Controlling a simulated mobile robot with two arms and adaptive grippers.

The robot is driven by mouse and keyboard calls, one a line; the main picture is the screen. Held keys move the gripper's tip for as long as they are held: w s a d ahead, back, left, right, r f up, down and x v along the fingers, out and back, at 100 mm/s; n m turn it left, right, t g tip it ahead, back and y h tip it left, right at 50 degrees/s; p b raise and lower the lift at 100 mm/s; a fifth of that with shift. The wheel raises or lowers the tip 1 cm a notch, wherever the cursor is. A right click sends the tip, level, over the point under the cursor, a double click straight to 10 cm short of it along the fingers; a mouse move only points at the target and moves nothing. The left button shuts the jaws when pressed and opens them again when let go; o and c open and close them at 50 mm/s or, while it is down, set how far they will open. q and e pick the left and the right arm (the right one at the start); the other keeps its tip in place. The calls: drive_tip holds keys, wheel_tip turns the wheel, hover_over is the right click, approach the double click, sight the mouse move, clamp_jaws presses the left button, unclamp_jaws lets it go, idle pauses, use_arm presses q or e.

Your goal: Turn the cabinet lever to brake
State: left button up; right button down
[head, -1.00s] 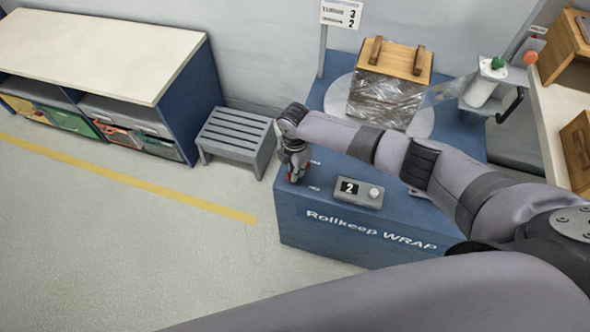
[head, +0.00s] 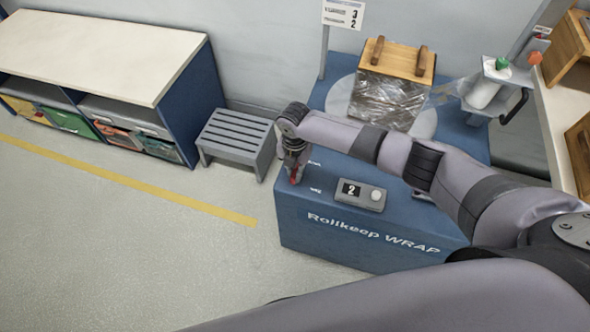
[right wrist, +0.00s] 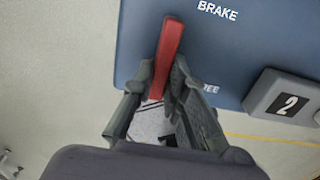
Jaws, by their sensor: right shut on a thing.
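The blue cabinet (head: 350,235) marked "Rollkeep WRAP" stands below my right arm. Its red lever (right wrist: 168,50) shows clearly in the right wrist view, as a straight bar whose far end is about level with the printed word BRAKE (right wrist: 217,11). The word FREE (right wrist: 208,88), partly hidden, is nearer the gripper. My right gripper (right wrist: 155,100) is shut on the lever's near part; its fingers hide that part. In the head view the right gripper (head: 294,172) is at the cabinet's left top corner, with only a bit of red showing. My left gripper is out of view.
A control box (head: 360,194) reading 2 sits on the cabinet top, right of the lever. A film-wrapped crate (head: 390,98) stands on a round turntable (head: 424,123) behind it. A grey slatted step (head: 234,136) stands left of the cabinet. The floor in front is clear.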

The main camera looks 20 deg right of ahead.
sight(295, 172)
idle(0.4)
drive_tip(key=c, duration=1.6)
unclamp_jaws()
wheel_tip(295, 172, up, 12)
